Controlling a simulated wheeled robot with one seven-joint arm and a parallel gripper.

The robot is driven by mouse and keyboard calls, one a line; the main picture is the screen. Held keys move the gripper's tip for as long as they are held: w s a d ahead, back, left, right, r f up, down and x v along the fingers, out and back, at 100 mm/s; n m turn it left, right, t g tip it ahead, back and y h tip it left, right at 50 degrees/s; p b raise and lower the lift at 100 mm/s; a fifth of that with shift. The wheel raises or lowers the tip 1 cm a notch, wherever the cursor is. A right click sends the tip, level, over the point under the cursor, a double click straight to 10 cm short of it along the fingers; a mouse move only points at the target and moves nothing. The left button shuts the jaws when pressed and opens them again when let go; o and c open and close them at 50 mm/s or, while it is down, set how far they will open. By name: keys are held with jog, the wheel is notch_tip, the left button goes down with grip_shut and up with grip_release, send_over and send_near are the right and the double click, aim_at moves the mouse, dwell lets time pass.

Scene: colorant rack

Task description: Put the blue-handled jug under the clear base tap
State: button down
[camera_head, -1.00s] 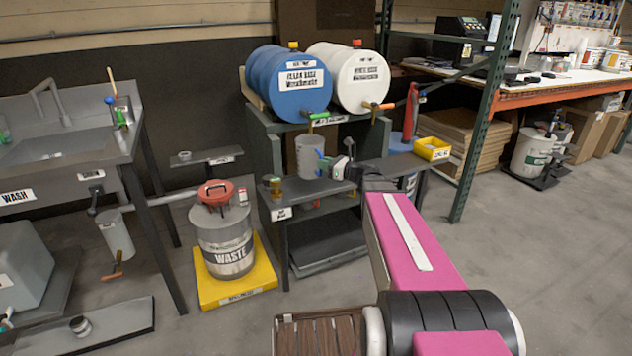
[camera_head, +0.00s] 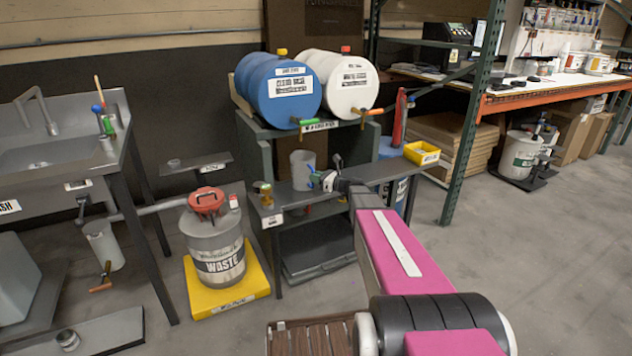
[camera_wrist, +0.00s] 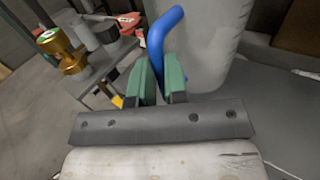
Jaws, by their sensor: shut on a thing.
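The jug (camera_head: 302,171) is a grey cylinder with a blue handle. It is upright above the bench shelf (camera_head: 294,197), below the blue drum (camera_head: 281,92). My gripper (camera_head: 323,181) is on its right side, shut on the handle. In the wrist view, the green fingers (camera_wrist: 162,82) pinch the blue handle (camera_wrist: 158,38) beside the jug wall (camera_wrist: 208,50). The green-handled tap (camera_head: 311,122) of the blue drum is above the jug and slightly right of it in the picture. I cannot tell whether the jug's base touches the shelf.
The white drum (camera_head: 345,88) has an orange-handled tap (camera_head: 373,112) to the right. A brass weight-like object (camera_head: 266,193) stands at the shelf's left end; it also shows in the wrist view (camera_wrist: 62,50). A waste bin (camera_head: 216,250) is left, and a yellow tray (camera_head: 421,153) right.

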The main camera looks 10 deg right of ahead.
jog(key=shift+f, duration=0.65)
jog(key=c, duration=1.1)
grip_release()
jog(key=shift+f, duration=0.15)
jog(key=shift+c, duration=0.2)
